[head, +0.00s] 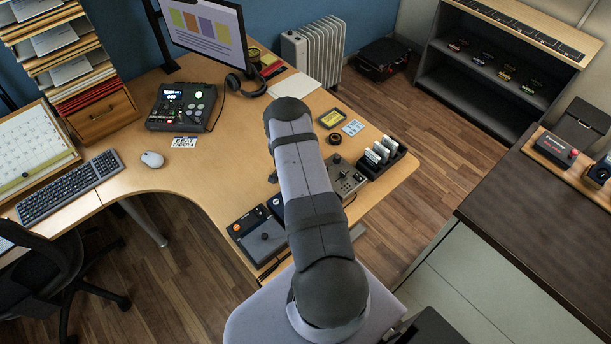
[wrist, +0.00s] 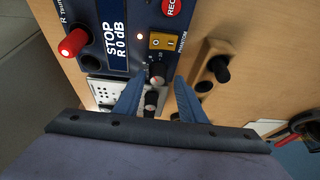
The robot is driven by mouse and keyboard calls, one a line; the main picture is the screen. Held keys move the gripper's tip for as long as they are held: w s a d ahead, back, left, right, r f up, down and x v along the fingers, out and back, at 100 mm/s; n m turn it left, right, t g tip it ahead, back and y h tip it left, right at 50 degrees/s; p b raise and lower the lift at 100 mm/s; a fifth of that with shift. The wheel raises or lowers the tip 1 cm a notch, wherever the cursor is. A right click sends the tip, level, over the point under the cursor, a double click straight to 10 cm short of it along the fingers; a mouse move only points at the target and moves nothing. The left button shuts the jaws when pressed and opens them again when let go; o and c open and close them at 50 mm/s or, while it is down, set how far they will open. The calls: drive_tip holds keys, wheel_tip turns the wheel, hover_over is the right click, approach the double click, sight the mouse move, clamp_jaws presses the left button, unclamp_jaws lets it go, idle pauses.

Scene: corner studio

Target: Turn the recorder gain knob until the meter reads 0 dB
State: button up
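In the wrist view, the recorder (wrist: 118,50) has a dark blue face with a display (wrist: 116,40) reading "STOP" and "R 0 dB". A red knob (wrist: 74,42) marked "R", with small lettering beside it, is at its left. A black knob (wrist: 157,72) stands near the yellow switch. My gripper (wrist: 160,82) is open, its blue fingers on either side of this knob with gaps visible; contact is not clear. Another dark knob (wrist: 151,103) shows between the fingers, nearer the wrist. Which knob is the gain is not readable. In the head view, my arm hides my gripper.

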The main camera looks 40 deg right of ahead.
drive_tip(key=shift+s+f, duration=0.1)
drive_tip(key=shift+a, duration=0.15)
drive_tip(key=b+v, duration=0.2)
drive_tip(key=v, duration=0.5)
idle(0.5)
idle(0.3)
